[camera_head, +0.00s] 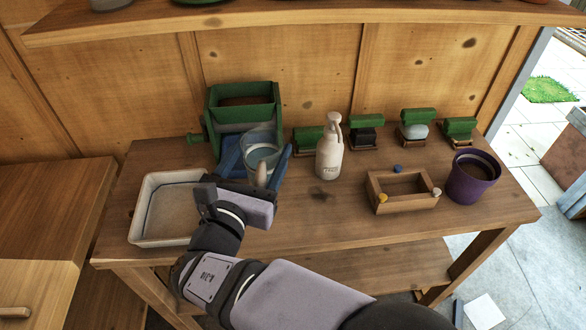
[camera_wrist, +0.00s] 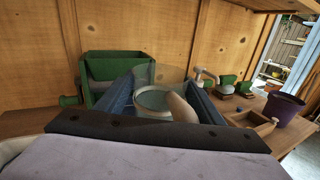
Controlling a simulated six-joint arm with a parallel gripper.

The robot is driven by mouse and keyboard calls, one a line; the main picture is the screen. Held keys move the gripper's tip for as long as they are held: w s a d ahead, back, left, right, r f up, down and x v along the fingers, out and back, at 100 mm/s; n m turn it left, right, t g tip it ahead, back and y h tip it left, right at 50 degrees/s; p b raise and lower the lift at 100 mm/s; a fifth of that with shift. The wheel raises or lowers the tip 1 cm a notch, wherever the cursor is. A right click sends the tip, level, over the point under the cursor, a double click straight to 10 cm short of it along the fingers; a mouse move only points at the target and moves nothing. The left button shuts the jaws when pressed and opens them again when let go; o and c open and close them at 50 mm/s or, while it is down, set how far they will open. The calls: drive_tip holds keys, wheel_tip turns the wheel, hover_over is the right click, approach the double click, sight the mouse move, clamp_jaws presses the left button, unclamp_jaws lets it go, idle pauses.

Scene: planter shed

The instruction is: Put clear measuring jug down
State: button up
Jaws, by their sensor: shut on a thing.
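The clear measuring jug (camera_head: 262,141) is between the blue fingers of my gripper (camera_head: 257,152), in front of the green hopper box at the back left of the bench. My gripper is shut on the jug. In the wrist view the jug (camera_wrist: 148,74) shows as a see-through cup with a pale round inside, between my gripper's fingers (camera_wrist: 160,88). A beige rounded piece, perhaps its handle, points toward my wrist. The jug's base is hidden, so I cannot tell whether it touches the bench.
The green hopper box (camera_head: 243,112) stands behind the jug. A white tray (camera_head: 138,218) lies left. A white spray bottle (camera_head: 329,158) stands right, with several green-topped items behind. A wooden caddy (camera_head: 400,205) and purple pot (camera_head: 473,180) are farther right. The front middle bench (camera_head: 320,215) is clear.

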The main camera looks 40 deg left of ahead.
drive_tip(key=s+a+f+n+g+y+b, duration=0.1)
drive_tip(key=s+f+y+b, duration=0.2)
drive_tip(key=s, duration=0.6)
drive_tip(key=w+d+f+m+t+h, duration=0.1)
drive_tip(key=d+f+m+h, duration=0.1)
drive_tip(key=d+h, duration=0.35)
drive_tip(key=w+d+f+m+t+h, duration=0.1)
drive_tip(key=w+d+m+h, duration=0.15)
drive_tip(key=d, duration=0.55)
drive_tip(key=shift+w+a+f+p, duration=0.4)
drive_tip(key=shift+w+f, duration=0.2)
drive_tip(key=shift+w, duration=2.3)
drive_tip(key=shift+w+a+f+p, duration=0.35)
drive_tip(key=shift+w+f, duration=0.25)
drive_tip(key=shift+w, duration=2.25)
drive_tip(key=shift+w+a+f+p, duration=0.4)
drive_tip(key=shift+w+f, duration=0.2)
drive_tip(key=shift+w, duration=2.3)
drive_tip(key=shift+f, duration=0.1)
